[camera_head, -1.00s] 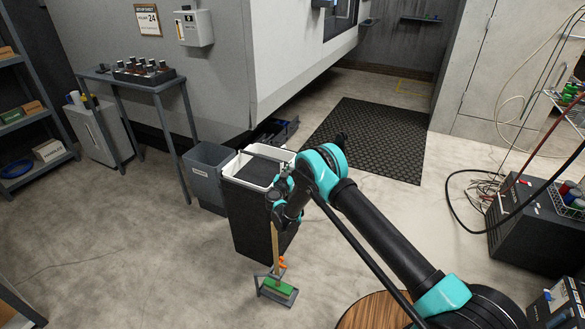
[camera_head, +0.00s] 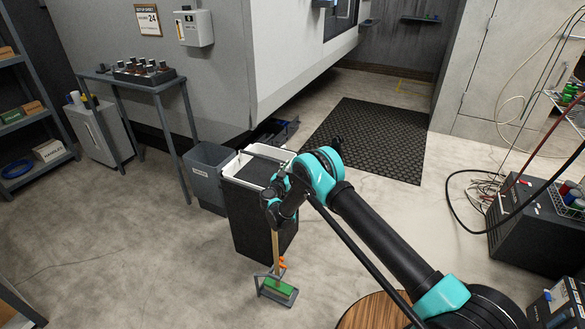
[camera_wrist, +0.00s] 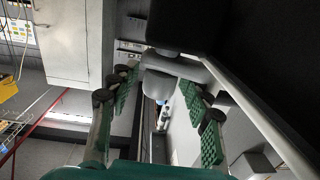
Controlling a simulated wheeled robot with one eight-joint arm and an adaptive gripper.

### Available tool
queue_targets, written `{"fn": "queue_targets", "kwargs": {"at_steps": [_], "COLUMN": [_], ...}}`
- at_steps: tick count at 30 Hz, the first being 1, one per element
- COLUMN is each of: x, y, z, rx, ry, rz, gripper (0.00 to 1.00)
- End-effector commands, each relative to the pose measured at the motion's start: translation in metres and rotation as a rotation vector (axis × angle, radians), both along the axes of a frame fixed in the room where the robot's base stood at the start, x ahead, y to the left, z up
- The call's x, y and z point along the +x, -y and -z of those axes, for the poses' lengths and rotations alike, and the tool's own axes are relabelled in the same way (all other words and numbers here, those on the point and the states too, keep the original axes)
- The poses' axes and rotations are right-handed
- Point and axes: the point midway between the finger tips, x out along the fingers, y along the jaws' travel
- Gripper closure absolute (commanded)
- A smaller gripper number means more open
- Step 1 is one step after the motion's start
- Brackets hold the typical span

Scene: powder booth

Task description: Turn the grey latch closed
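In the wrist view a smooth grey part with a rounded end, which looks like the grey latch (camera_wrist: 180,66), lies at the fingertips' far end. It joins a dark body above. My gripper (camera_wrist: 158,92) has its two green-padded fingers spread apart, one on each side of the view's middle. The grey part shows between and just beyond the tips; I cannot tell whether they touch it. In the head view my arm bends down over a black bin with a white rim (camera_head: 228,167), and my fingers and the latch cannot be made out.
A grey bin (camera_head: 207,158) stands left of the black one. A dustpan with a green brush (camera_head: 278,287) stands in front of it. A grey table (camera_head: 120,80) with a tool rack is at the left. A black mat (camera_head: 375,140) lies behind; the front-left floor is clear.

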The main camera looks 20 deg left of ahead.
Motion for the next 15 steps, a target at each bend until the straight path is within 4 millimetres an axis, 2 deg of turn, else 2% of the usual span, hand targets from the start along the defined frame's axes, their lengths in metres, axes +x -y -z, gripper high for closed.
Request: {"fn": "queue_targets", "kwargs": {"at_steps": [9,11,15], "x": [-0.002,-0.007,-0.028], "y": [0.0,0.0,-0.001], "z": [0.0,0.0,0.0], "rx": [0.0,0.0,0.0], "ry": [-0.001,-0.001,-0.001], "rz": [0.0,-0.001,-0.002], "gripper": [0.51,0.51,0.51]}}
